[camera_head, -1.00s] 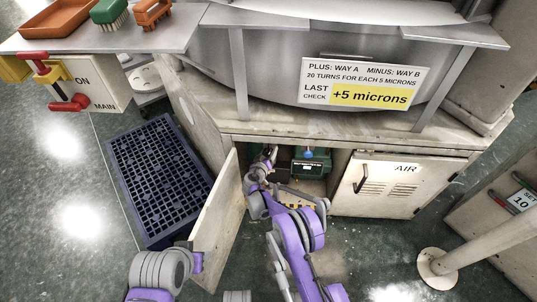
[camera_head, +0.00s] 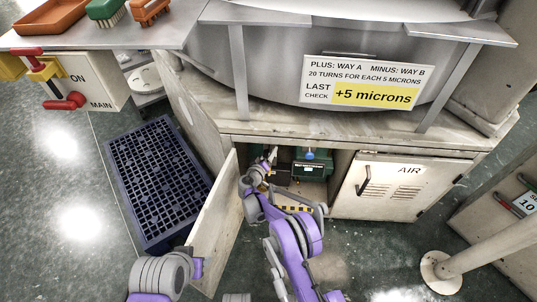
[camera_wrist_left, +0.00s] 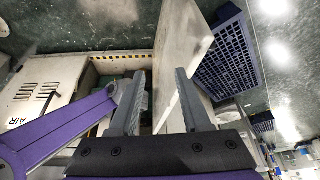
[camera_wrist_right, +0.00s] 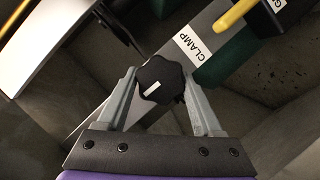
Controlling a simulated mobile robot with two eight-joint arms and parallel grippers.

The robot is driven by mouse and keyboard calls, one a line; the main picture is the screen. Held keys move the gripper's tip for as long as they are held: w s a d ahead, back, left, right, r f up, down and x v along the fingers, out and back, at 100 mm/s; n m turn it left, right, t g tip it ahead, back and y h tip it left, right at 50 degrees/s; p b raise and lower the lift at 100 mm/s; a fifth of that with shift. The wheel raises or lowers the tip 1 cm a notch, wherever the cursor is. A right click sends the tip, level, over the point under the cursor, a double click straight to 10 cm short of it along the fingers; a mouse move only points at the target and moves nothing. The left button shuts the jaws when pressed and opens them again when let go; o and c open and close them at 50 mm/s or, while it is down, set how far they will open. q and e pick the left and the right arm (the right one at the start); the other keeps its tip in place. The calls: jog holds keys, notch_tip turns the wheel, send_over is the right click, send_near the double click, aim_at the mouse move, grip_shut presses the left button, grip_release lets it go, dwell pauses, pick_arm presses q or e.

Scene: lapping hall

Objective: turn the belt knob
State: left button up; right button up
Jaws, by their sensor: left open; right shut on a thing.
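The black lobed knob (camera_wrist_right: 160,80) with a white mark shows in the right wrist view, beside a grey bar with a CLAMP label (camera_wrist_right: 193,44). My right gripper (camera_wrist_right: 162,88) is shut on this knob, one finger on each side. In the head view my right gripper (camera_head: 268,163) reaches into the open cabinet under the machine; the knob is too small to tell there. The door also shows in the head view (camera_head: 217,225).
A green unit (camera_head: 313,172) with a blue knob (camera_head: 310,155) stands inside the cabinet. The AIR door (camera_head: 400,188) to its right is shut. A blue grated platform (camera_head: 157,180) lies left of the open door. A post base (camera_head: 440,272) stands at right.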

jog(key=o, duration=1.4)
jog(key=shift+c, duration=0.2)
jog(key=shift+s, duration=0.1)
jog(key=p+v, duration=0.2)
jog(key=v, duration=0.8)
jog(key=shift+s+a, duration=0.2)
jog(key=shift+s, duration=0.05)
jog(key=shift+r, duration=0.1)
